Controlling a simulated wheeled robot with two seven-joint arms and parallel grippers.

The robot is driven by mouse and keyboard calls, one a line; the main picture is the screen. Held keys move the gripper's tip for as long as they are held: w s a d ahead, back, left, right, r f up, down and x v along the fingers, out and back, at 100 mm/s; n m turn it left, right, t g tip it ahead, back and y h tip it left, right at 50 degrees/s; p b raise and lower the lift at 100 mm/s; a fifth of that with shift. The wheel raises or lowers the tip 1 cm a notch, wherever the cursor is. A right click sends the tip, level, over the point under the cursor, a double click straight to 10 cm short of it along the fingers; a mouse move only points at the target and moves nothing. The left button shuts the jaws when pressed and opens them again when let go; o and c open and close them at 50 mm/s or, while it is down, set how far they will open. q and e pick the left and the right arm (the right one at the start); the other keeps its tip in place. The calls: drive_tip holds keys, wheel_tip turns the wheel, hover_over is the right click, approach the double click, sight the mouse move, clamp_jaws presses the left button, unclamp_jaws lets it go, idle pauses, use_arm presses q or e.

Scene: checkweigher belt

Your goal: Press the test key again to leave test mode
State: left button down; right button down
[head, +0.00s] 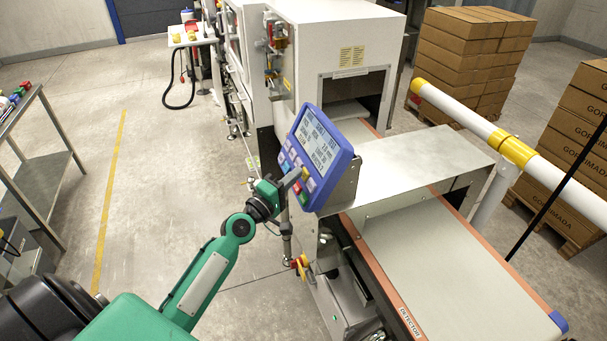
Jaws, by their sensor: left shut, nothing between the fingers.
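The blue control panel (327,150) with a lit grey screen stands on the side of the checkweigher, tilted toward me. Its coloured keys (293,171) run along its lower left edge, and the key labels are too small to read. My left gripper (302,174) is shut and empty, with its fingertips at the lower part of the panel, over or close to the keys. I cannot tell whether the tips touch a key. The gripper hides part of the key row, so I cannot make out the test key. My right gripper is not in view.
The grey conveyor belt (447,262) runs toward me at the right of the panel, under a metal cover (415,160). A white and yellow guard tube (515,150) crosses at the right. Stacked cartons (460,55) stand behind. The floor at the left is clear up to a metal table (45,165).

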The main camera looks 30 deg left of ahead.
use_arm(q)
drive_tip(key=shift+w+d+f, duration=0.1)
drive_tip(key=shift+w+d, duration=0.05)
idle(0.3)
drive_tip(key=shift+s+a+r, duration=0.35)
drive_tip(key=shift+s+a, duration=0.1)
drive_tip(key=shift+s, duration=0.1)
idle(0.4)
drive_tip(key=shift+s+a+r, duration=0.6)
drive_tip(key=shift+s+a, duration=0.15)
drive_tip(key=shift+s, duration=0.1)
drive_tip(key=shift+s+a+r, duration=0.55)
drive_tip(key=shift+s+a, duration=0.15)
drive_tip(key=shift+s, duration=0.15)
drive_tip(key=s+a+r, duration=0.2)
drive_tip(key=s+a, duration=0.1)
drive_tip(key=s, duration=0.1)
drive_tip(key=shift+a+r, duration=0.25)
drive_tip(key=shift+r, duration=0.1)
